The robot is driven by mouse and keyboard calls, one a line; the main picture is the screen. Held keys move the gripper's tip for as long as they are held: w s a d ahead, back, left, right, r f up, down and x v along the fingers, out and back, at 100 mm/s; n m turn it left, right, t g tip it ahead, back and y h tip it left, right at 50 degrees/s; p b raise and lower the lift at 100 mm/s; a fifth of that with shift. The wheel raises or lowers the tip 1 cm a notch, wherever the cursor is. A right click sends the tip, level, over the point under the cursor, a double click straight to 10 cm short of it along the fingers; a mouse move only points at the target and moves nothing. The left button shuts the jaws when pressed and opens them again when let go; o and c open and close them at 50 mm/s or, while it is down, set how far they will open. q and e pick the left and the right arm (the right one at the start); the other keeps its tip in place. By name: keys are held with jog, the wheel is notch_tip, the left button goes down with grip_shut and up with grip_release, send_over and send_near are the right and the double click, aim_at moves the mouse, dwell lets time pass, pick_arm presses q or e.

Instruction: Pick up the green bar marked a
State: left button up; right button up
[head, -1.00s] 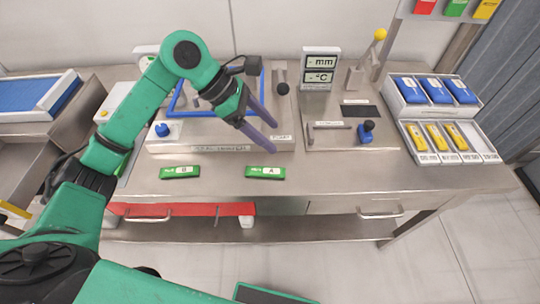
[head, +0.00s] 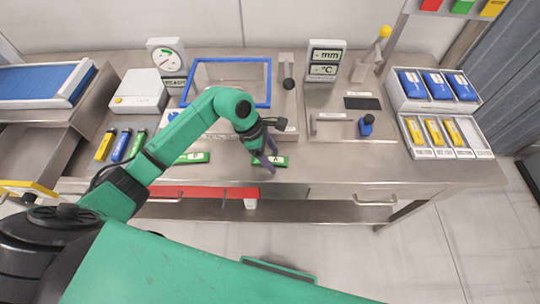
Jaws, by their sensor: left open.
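The green bar marked A (head: 281,161) lies flat near the front edge of the steel bench, its left part hidden by my gripper. My left gripper (head: 268,163) points down just at the left part of this bar, with its purple fingers open. I cannot tell whether the fingers touch the bar. A second green bar (head: 194,157) lies to the left, partly behind my left arm. My right gripper is not in view.
A blue-framed panel (head: 268,82) stands behind my gripper. A gauge (head: 166,57), a mm/°C display (head: 325,61) and a tray of blue packs (head: 394,92) stand farther back. Yellow, blue and green bars (head: 122,144) lie at the left. The bench front between is bare.

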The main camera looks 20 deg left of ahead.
pick_arm(q)
jog(key=shift+f+b, duration=0.2)
jog(key=shift+b, duration=0.15)
grip_shut()
jog(key=shift+r, duration=0.1)
